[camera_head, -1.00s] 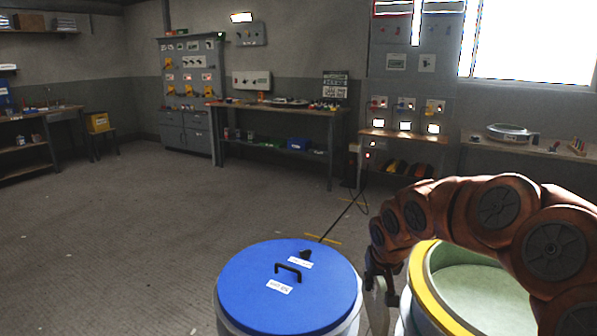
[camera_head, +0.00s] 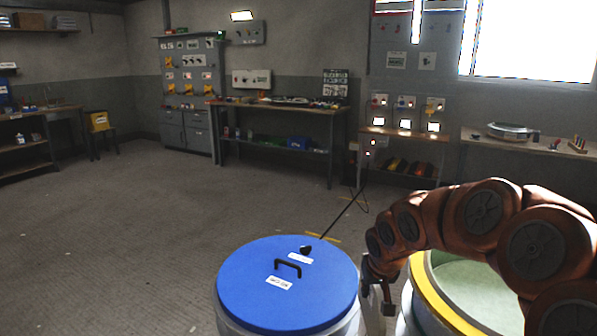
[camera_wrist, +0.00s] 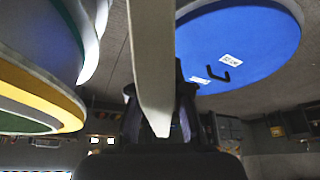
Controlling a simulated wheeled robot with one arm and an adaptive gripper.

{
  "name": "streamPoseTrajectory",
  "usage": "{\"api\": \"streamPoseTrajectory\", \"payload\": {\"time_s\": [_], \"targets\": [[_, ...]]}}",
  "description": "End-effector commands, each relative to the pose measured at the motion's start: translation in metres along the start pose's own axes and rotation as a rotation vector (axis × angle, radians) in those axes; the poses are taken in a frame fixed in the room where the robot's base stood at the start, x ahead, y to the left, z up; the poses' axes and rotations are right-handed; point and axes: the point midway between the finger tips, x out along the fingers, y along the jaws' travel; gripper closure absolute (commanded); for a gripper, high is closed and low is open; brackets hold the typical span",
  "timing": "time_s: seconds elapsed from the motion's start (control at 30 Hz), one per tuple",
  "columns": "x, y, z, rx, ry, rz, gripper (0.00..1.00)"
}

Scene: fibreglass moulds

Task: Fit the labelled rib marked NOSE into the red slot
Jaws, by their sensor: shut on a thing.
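My gripper (camera_head: 378,290) is shut on a long pale rib (camera_wrist: 153,55). In the wrist view the rib runs from the top edge down between the fingers and narrows to a blunt tip. In the head view the rib (camera_head: 374,315) hangs below my gripper, mostly cut off by the lower edge. My gripper is in the gap between a blue-lidded drum and a round mould (camera_head: 424,285) with a yellow rim and a pale green inside. No NOSE marking can be read on the rib. No red slot can be made out in either view.
The blue lid (camera_head: 250,285) has a black handle and white labels, close to the left of my gripper; it also shows in the wrist view (camera_wrist: 255,30). A dark cable runs back from it. Workbenches (camera_head: 285,108) and cabinets line the far wall. The floor at left is clear.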

Motion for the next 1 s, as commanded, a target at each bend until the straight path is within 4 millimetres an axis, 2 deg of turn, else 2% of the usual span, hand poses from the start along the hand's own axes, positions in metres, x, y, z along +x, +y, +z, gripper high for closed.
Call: {"api": "streamPoseTrajectory", "payload": {"time_s": [0.27,0.5,1.0], "targets": [[-0.012,-0.003,0.001,-0.008,-0.002,-0.002,1.0],[-0.018,0.0,0.01,-0.002,-0.007,-0.001,1.0],[-0.015,0.006,0.022,0.013,-0.006,0.004,1.0]]}}
